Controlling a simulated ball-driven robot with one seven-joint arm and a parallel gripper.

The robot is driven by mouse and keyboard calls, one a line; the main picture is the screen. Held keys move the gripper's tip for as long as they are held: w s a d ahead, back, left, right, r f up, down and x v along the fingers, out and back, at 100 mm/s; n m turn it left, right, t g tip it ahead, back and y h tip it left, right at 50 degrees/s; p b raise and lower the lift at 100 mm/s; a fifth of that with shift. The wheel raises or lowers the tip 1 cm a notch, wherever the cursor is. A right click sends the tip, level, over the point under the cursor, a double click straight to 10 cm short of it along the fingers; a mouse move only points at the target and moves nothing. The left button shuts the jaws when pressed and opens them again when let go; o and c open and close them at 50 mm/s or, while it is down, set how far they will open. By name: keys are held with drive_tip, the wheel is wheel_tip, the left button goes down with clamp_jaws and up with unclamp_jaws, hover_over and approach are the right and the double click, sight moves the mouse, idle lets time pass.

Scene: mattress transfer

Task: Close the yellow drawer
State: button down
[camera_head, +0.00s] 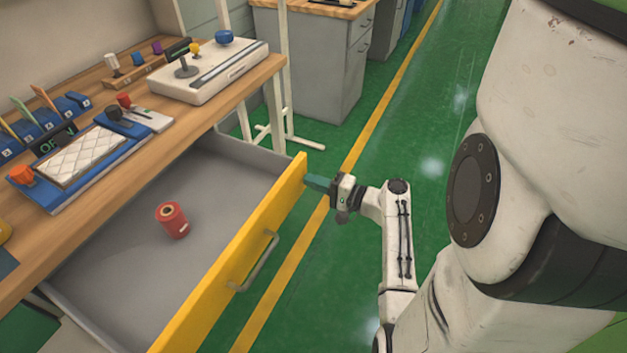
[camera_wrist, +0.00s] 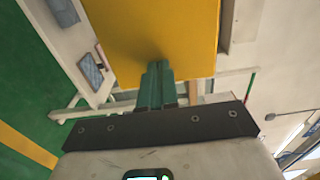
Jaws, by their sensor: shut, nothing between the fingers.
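The yellow drawer (camera_head: 222,271) stands pulled out from under the wooden workbench, its grey inside showing. A silver handle (camera_head: 257,263) is on its front. A red cylinder (camera_head: 173,220) lies inside on the drawer floor. My gripper (camera_head: 309,183) is shut and empty, its green fingertips at the far upper end of the yellow front, touching it or very near. In the wrist view the shut fingers (camera_wrist: 157,72) point at the yellow front (camera_wrist: 150,35), which fills the top middle. I cannot tell whether they touch.
The workbench (camera_head: 188,142) carries a white quilted pad (camera_head: 88,156) on a blue tray, a white machine (camera_head: 208,72) and small parts. A grey cabinet (camera_head: 315,65) stands behind. The green floor (camera_head: 310,280) beside the drawer front is open.

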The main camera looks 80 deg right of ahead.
drive_tip(key=shift+w, duration=0.1)
idle(0.3)
drive_tip(key=b+x, duration=0.4)
drive_tip(key=x, duration=1)
drive_tip(key=b+x, duration=0.4)
drive_tip(key=x, duration=1)
drive_tip(key=shift+w+d+f, duration=0.1)
drive_tip(key=shift+w+f, duration=0.15)
drive_tip(key=shift+w, duration=0.1)
drive_tip(key=shift+w+d+r, duration=0.1)
drive_tip(key=shift+w+d, duration=0.05)
drive_tip(key=shift+w, duration=0.3)
drive_tip(key=shift+w+r, duration=0.1)
drive_tip(key=shift+r, duration=0.05)
